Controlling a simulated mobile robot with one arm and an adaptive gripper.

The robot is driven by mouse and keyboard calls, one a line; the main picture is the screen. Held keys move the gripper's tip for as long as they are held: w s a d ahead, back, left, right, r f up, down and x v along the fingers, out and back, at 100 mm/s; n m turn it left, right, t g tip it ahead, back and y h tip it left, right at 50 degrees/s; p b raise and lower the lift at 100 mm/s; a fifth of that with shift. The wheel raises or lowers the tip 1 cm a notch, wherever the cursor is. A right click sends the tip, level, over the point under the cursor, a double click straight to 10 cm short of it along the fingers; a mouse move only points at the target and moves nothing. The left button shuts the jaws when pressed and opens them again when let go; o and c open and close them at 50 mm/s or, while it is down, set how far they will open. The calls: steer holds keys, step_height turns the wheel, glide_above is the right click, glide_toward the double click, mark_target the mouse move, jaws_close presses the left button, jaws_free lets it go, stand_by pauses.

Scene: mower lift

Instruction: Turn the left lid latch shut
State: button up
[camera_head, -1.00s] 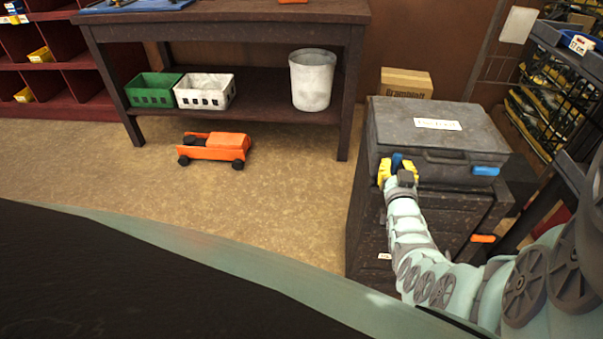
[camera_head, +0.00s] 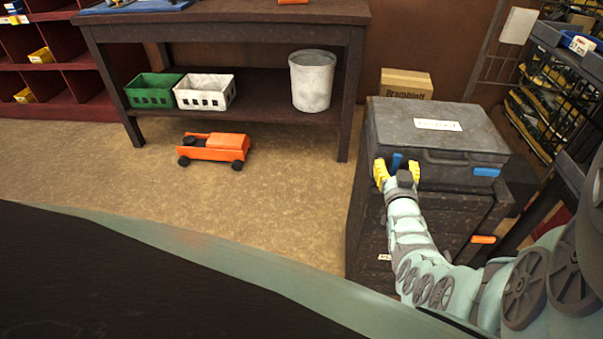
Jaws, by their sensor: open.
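A grey case (camera_head: 470,137) with a closed lid and a white label sits on a dark cabinet at the right. The left lid latch (camera_head: 397,161) is blue and stands upright at the left of the case's front face. The right lid latch (camera_head: 486,172) is blue and lies horizontal. My gripper (camera_head: 397,168) has yellow fingers and is at the left latch. Its fingers are apart, one on each side of the latch; I cannot tell whether they touch it. The latch's lower part is partly hidden by my gripper.
The dark cabinet (camera_head: 362,225) under the case has an orange handle (camera_head: 483,239). A cardboard box (camera_head: 407,82) stands behind the case. A dark rack with blue bins (camera_head: 578,42) is close on the right.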

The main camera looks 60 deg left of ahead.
steer(key=v, duration=1.2)
stand_by(0.4)
stand_by(0.4)
